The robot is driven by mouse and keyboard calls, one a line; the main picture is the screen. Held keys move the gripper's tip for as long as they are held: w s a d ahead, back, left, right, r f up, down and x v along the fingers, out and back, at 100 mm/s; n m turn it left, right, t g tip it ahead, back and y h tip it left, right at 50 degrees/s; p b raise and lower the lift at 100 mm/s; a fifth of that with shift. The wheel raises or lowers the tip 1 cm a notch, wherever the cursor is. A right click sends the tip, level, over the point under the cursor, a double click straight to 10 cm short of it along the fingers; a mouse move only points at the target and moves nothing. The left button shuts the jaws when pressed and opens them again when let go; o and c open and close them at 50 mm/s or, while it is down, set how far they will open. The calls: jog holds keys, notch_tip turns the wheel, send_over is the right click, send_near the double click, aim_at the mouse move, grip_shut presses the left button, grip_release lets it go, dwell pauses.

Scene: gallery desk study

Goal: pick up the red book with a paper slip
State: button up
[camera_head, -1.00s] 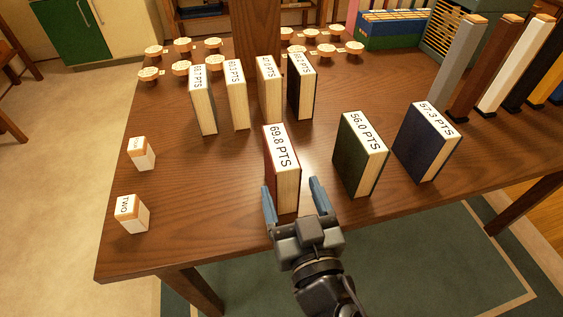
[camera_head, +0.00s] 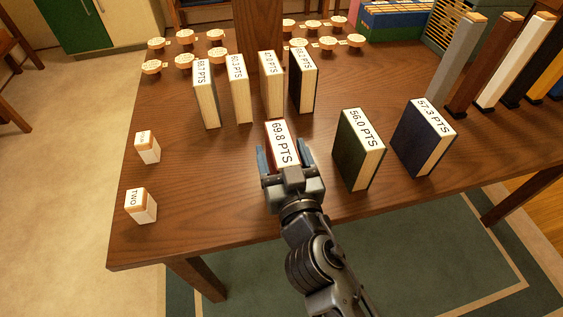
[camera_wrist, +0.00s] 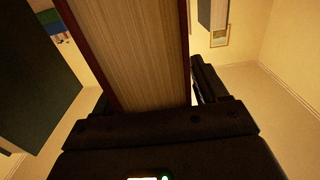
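The red book (camera_head: 282,144) stands upright near the middle of the desk, with a white paper slip reading "69.8 PTS" on its top. My gripper (camera_head: 285,158) is at its near end, open, with one blue finger on each side of the book. In the wrist view the book (camera_wrist: 138,50) fills the space in front of the palm, its pale pages showing between dark red covers. A small gap shows beside the right finger (camera_wrist: 207,80). The book's lower part is hidden by my gripper in the head view.
A green book (camera_head: 352,150) stands close on the right, with a blue book (camera_head: 420,140) beyond it. Several labelled books stand behind, the nearest being a black one (camera_head: 303,85). Two small labelled blocks (camera_head: 140,206) (camera_head: 147,148) sit at the left.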

jog(key=c, duration=1.2)
